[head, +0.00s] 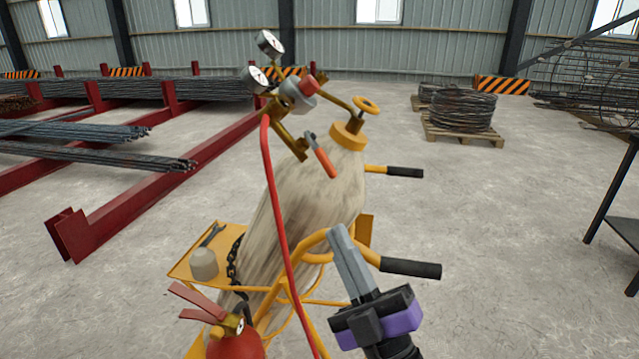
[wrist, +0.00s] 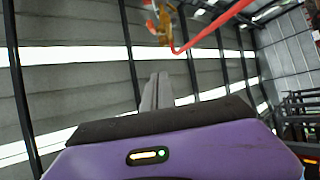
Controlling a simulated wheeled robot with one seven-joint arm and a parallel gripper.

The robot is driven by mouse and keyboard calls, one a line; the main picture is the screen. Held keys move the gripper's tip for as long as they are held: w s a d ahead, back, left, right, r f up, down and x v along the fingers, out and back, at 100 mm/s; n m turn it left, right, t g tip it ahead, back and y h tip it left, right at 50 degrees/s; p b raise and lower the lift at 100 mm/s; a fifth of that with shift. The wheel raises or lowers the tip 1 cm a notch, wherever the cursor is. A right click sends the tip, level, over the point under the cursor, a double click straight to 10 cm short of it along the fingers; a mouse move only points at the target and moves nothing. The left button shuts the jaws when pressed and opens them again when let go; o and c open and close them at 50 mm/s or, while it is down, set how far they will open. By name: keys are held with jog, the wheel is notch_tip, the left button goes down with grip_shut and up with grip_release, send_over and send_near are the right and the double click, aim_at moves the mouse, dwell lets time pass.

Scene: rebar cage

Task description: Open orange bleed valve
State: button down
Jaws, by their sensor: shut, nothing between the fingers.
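A lever with an orange grip (head: 322,158), which looks like the bleed valve's handle, hangs from the brass regulator fitting (head: 290,142) at the top of the gas cylinder (head: 310,205). The lever slants down to the right. In the wrist view the brass fitting (wrist: 166,28) is small at the top, and the lever cannot be made out clearly. My gripper (head: 338,232) is shut and empty, pointing up in front of the cart. In the head view it is below and right of the lever, clear of it. Its fingers also show in the wrist view (wrist: 159,78).
A red hose (head: 277,205) runs down from the regulator, left of my gripper. The yellow cart's black handles (head: 410,268) stick out to the right. An orange handwheel (head: 367,104) and two gauges (head: 269,43) stand above. A fire extinguisher (head: 235,340) is at lower left.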

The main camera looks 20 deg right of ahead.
aim_at(320, 154)
jog(key=w+d+r+p, duration=0.2)
jog(key=w+r, duration=0.3)
jog(key=w, duration=0.5)
jog(key=shift+w+p, duration=0.35)
jog(key=shift+p, duration=0.35)
jog(key=shift+d, duration=0.1)
